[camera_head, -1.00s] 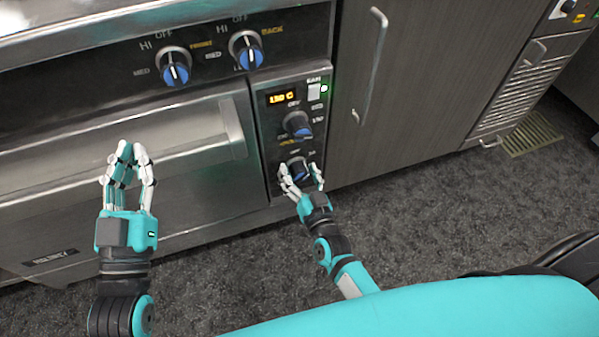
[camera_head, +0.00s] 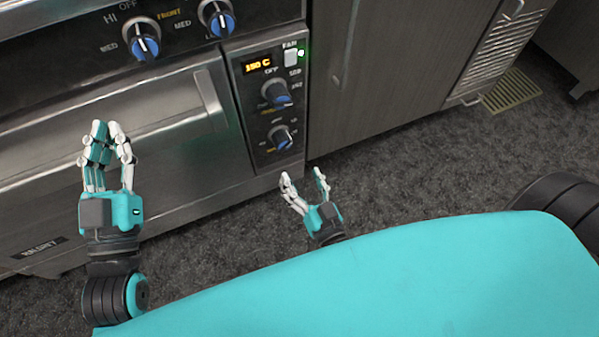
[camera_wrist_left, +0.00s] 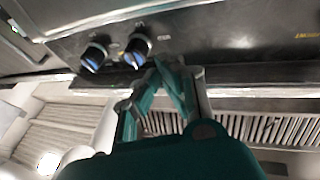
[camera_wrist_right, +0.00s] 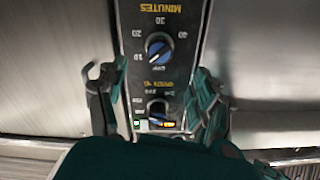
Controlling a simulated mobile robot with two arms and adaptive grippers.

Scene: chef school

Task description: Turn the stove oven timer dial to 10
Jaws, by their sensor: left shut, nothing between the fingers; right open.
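The timer dial (camera_head: 281,138) is the lower blue-and-black knob on the oven's control panel. In the right wrist view the timer dial (camera_wrist_right: 158,47) appears upside down under the word MINUTES, with 10, 20, 30 and 40 around it. Its blue grip is slanted, with one end towards the 10 side; which end is the pointer I cannot tell surely. My right gripper (camera_head: 303,180) is open and empty, below and in front of the dial, apart from it. My left gripper (camera_head: 106,130) is shut and empty in front of the oven door.
The temperature knob (camera_head: 277,93) sits above the timer, under a lit display (camera_head: 258,65) and a fan switch (camera_head: 291,57). Two stove knobs (camera_head: 142,41) are at upper left. The oven door handle (camera_head: 207,95) is left of the panel. Floor (camera_head: 390,180) is open at right.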

